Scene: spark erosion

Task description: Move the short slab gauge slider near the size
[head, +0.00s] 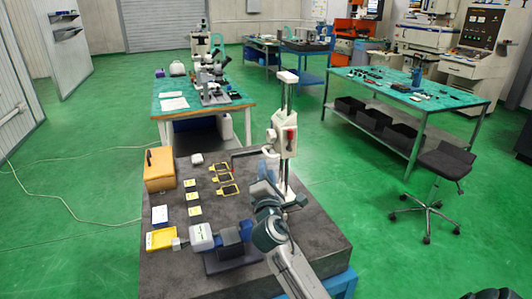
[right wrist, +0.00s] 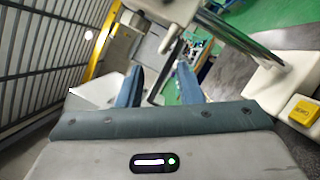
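The slab gauge stands on the dark slab table (head: 310,235), with an upright silver column (head: 289,97). Its white slider (head: 284,135), with a red part on its front, sits partway up the column. My right gripper (head: 268,172) is in front of and below the slider in the head view. In the right wrist view its two blue-grey fingers (right wrist: 159,88) stand apart, with a thin dark rod between them in the picture. I cannot tell whether they touch it. The silver column (right wrist: 228,30) crosses the upper right there. My left gripper is not in view. The size reading is not legible.
A wooden box (head: 159,170), yellow-framed dark pieces (head: 226,180) and small yellow cards (head: 192,197) lie on the slab's left. A blue and white device (head: 230,238) stands near my right arm. A yellow button (right wrist: 303,111) shows in the right wrist view.

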